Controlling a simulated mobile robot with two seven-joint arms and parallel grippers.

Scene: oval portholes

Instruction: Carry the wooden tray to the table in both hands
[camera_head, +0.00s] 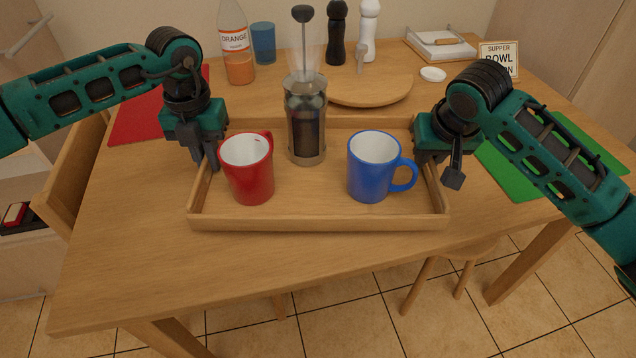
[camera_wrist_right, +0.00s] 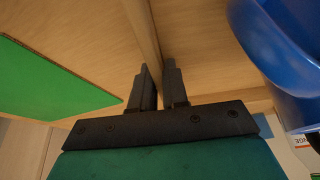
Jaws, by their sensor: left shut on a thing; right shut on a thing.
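The wooden tray (camera_head: 318,224) is over the wooden table (camera_head: 250,268) and looks level; I cannot tell whether it touches the tabletop. It carries a red mug (camera_head: 248,172), a blue mug (camera_head: 374,168) and a French press (camera_head: 305,125), all upright. My left gripper (camera_head: 208,160) is shut on the tray's left side wall, beside the red mug. My right gripper (camera_head: 440,165) is shut on the tray's right side wall. In the right wrist view the right fingers (camera_wrist_right: 160,88) straddle the wall, with the blue mug (camera_wrist_right: 285,60) close on the right.
Behind the tray stand a round wooden board (camera_head: 368,92), an orange bottle (camera_head: 236,45), a blue cup (camera_head: 263,42), two mills and a small sign (camera_head: 498,58). A red mat (camera_head: 135,120) lies left and a green mat (camera_head: 505,172) right. The table's front strip is clear.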

